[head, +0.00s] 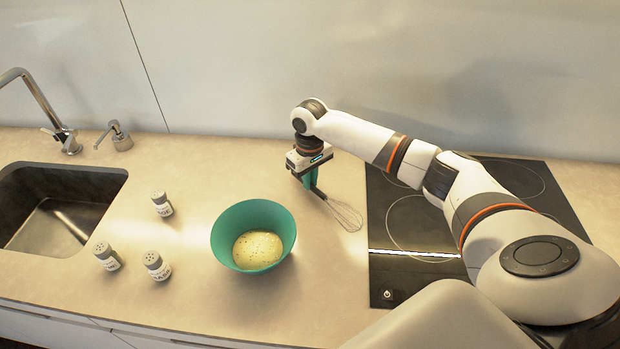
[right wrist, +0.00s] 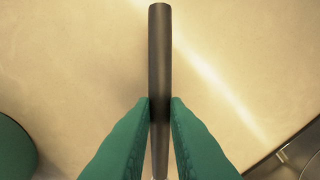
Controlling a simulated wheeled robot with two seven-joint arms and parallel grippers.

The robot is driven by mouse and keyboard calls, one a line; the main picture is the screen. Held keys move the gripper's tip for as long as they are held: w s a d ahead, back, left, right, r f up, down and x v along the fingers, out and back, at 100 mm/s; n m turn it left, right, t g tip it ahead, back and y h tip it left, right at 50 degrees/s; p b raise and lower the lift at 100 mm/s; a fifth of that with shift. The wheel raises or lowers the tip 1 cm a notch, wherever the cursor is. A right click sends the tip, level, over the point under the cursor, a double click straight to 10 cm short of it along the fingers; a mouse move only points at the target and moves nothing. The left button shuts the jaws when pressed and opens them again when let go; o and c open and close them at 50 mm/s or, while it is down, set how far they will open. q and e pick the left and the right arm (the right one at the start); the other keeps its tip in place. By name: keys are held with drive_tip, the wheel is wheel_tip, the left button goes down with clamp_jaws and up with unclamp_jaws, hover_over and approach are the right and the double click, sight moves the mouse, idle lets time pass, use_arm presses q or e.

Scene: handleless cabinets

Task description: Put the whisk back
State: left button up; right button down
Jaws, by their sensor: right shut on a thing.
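The whisk (head: 344,213) has a wire head and a dark handle. In the head view its wire head points right and toward the front, between the green bowl and the cooktop. My right gripper (head: 309,180) is shut on its handle, above or at the counter; I cannot tell whether the whisk touches the counter. In the right wrist view the dark whisk handle (right wrist: 160,50) stands between the two green fingers of the gripper (right wrist: 160,115). The wire head is hidden there. My left gripper is not in view.
A green bowl (head: 222,240) with a pale yellow mixture stands left of the whisk. Several shakers (head: 161,204) stand left of the bowl, near the sink (head: 60,225). A black cooktop (head: 410,270) lies to the right, under my right arm. The counter in front of the whisk is clear.

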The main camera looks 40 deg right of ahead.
drive_tip(key=shift+f, duration=0.7)
drive_tip(key=c, duration=1.3)
unclamp_jaws()
drive_tip(key=shift+c, duration=0.2)
drive_tip(key=shift+r, duration=0.15)
wheel_tip(320, 180, up, 12)
drive_tip(key=b, duration=0.1)
drive_tip(key=shift+b, duration=0.35)
